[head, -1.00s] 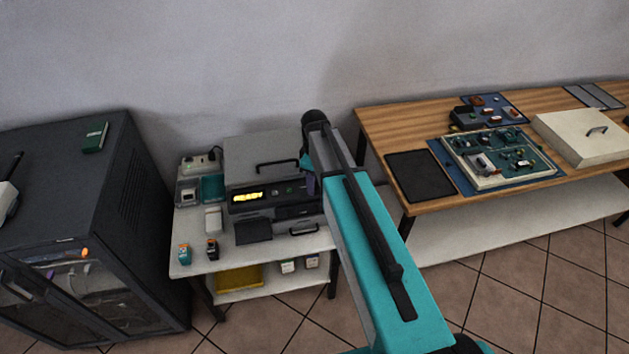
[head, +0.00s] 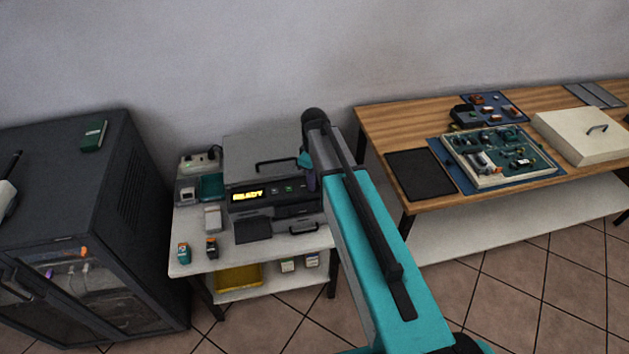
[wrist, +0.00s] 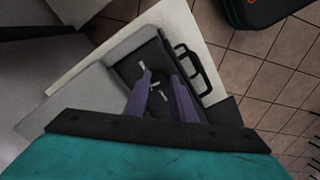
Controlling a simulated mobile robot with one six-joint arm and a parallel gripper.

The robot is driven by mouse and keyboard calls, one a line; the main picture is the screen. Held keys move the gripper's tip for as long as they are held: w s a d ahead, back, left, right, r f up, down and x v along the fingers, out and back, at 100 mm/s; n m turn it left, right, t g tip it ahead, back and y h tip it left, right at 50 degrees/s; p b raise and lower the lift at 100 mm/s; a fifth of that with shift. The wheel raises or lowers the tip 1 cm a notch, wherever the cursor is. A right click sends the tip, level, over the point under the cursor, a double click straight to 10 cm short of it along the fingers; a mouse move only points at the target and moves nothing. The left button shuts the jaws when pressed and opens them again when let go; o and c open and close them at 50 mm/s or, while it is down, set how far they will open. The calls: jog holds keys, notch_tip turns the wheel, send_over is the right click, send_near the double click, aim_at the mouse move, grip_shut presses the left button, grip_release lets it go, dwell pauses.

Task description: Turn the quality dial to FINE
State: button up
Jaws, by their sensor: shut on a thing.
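The printer (head: 262,160) is a grey box with a dark front panel and a lit yellow display (head: 247,195), whose text is too small to read. My gripper (wrist: 160,78) has its two purple fingers on the dark panel, closed around the small dark quality dial (wrist: 156,85), which shows a pale mark between the fingertips. Other pale marks lie just beside the fingers. The dial's labels, FINE among them, cannot be read. In the head view my arm hides the dial and most of the gripper; a purple finger shows at the panel's right end.
A black handle (wrist: 194,70) sticks out close to the fingers in the wrist view. Small cartridges (head: 183,252) stand on the white table. A dark cabinet (head: 70,210) is at left, and a wooden bench (head: 385,125) with electronics is at right.

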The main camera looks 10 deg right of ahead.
jog(key=m+b, duration=0.1)
jog(key=m, duration=0.4)
jog(key=shift+m+b, duration=0.4)
jog(key=m+b, duration=0.1)
jog(key=m, duration=0.3)
jog(key=shift+m, duration=0.4)
jog(key=o, duration=1.1)
jog(key=shift+c, duration=0.2)
jog(key=shift+r, duration=0.2)
notch_tip(320, 180, up, 14)
jog(key=b, duration=0.3)
jog(key=shift+f, duration=0.25)
jog(key=shift+s+f, duration=0.1)
jog(key=shift+s, duration=0.05)
